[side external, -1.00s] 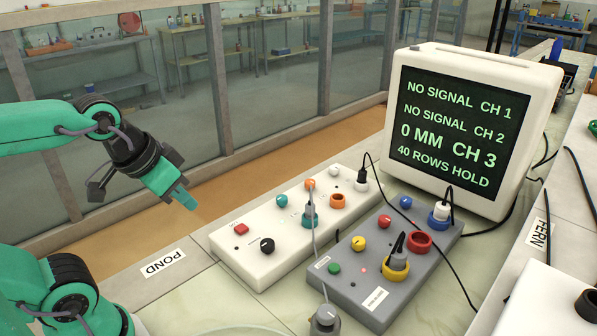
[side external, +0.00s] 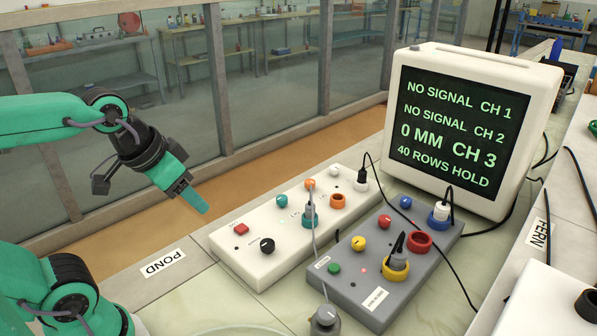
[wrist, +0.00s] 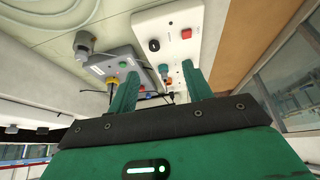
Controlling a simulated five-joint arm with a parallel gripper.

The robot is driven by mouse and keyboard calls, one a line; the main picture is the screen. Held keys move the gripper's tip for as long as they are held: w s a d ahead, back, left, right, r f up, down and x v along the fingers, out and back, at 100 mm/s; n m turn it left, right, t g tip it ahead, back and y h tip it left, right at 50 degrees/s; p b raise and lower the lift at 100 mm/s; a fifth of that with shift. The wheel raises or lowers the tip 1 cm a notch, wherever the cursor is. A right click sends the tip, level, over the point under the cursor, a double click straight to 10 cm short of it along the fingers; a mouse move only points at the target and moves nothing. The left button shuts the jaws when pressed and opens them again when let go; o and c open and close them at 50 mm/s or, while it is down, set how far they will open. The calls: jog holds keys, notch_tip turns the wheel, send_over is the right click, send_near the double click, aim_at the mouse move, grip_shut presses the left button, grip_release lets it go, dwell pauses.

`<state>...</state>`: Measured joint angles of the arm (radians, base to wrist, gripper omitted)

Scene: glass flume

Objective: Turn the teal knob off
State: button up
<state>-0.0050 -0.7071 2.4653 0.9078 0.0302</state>
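The teal knob (side external: 282,201) is a small round cap on the white control box (side external: 236,258), behind the black knob and right of the red button. A teal ring (side external: 309,220) with a grey plug and cable stands just right of it. My gripper (side external: 197,204) is left of the white box, above the bench edge, apart from the knob and empty. In the wrist view the two green fingers (wrist: 159,88) are spread apart, pointing toward the boxes. The teal knob is not clear there; the right finger covers part of the white box.
On the white box are a red button (side external: 241,229), a black knob (side external: 267,246) and an orange ring (side external: 337,201). A grey box (side external: 345,291) with knobs and plugs stands in front. Cables loop around both boxes. A monitor (side external: 462,130) stands behind. Bench left of the boxes is clear.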

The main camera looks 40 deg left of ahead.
jog(key=w+a+r+m+g, duration=0.1)
jog(key=w+r+m+g, duration=0.1)
jog(key=w, duration=0.6)
jog(key=m+g, duration=0.3)
jog(key=m, duration=0.3)
send_near(282, 197)
jog(key=shift+d+f, duration=0.1)
jog(key=shift+f, duration=0.1)
jog(key=shift+w+f+m, duration=0.15)
jog(key=shift+f+m, duration=0.1)
jog(key=shift+m, duration=0.05)
jog(key=shift+f, duration=0.15)
jog(key=shift+f, duration=3.75)
jog(key=c, duration=1)
